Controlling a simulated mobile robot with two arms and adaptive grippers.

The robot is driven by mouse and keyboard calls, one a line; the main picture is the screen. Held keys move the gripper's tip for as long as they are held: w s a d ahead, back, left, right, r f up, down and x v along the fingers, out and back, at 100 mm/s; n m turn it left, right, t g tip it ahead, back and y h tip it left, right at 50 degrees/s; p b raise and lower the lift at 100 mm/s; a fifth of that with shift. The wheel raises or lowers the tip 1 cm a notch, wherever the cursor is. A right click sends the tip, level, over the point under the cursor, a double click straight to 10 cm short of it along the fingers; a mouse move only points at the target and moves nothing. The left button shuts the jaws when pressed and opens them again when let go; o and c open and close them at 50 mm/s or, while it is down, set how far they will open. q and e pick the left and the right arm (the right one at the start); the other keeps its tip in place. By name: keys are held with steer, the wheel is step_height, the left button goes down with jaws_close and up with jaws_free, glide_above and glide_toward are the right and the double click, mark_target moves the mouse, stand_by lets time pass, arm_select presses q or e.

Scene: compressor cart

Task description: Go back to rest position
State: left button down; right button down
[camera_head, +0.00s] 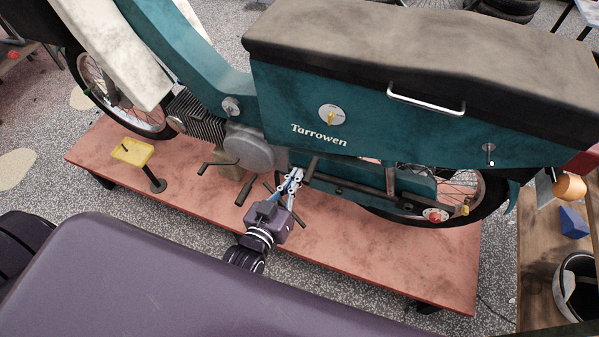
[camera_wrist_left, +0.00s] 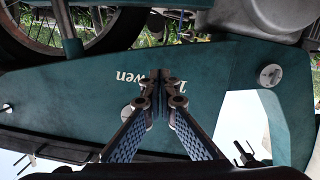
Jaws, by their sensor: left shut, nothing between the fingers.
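My left gripper (camera_head: 293,181) is shut and empty. In the head view it is in front of the lower side of a teal motorbike (camera_head: 225,95), below the "Tarrowen" lettering (camera_head: 319,134) and near the engine. The left wrist view shows the two fingers of my left gripper (camera_wrist_left: 157,88) together, with the teal side panel (camera_wrist_left: 80,95) behind them and the lettering upside down, partly hidden by the fingers. I cannot tell whether the fingertips touch the bike. My right gripper is in neither view.
The bike stands on a reddish platform (camera_head: 420,262). A yellow-topped pedal (camera_head: 133,151) rises at the platform's left. A wooden table (camera_head: 540,265) at the right carries a blue block (camera_head: 573,223) and a bucket (camera_head: 577,285). Speckled floor (camera_head: 205,236) shows in front of the platform.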

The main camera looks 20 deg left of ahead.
arm_select(q)
steer(key=s+r, duration=0.1)
steer(key=s, duration=0.6)
steer(key=s+f+m+g, duration=0.1)
steer(key=s+f+g, duration=0.35)
steer(key=f, duration=0.95)
steer(key=s+f+m+g, duration=0.1)
steer(key=s+f+g, duration=0.3)
steer(key=f, duration=1.1)
steer(key=s+a+f+m+g, duration=0.1)
steer(key=s+a+f+g, duration=0.2)
steer(key=s+f, duration=0.5)
steer(key=s+a+f+g+y, duration=0.1)
steer(key=s+a+f+g, duration=0.2)
steer(key=s+f, duration=0.6)
steer(key=s+a, duration=0.1)
steer(key=s, duration=0.5)
steer(key=shift+s+m+g+b, duration=0.2)
steer(key=shift+m+g+b, duration=0.1)
steer(key=shift+m+g, duration=0.1)
steer(key=shift+a, duration=0.1)
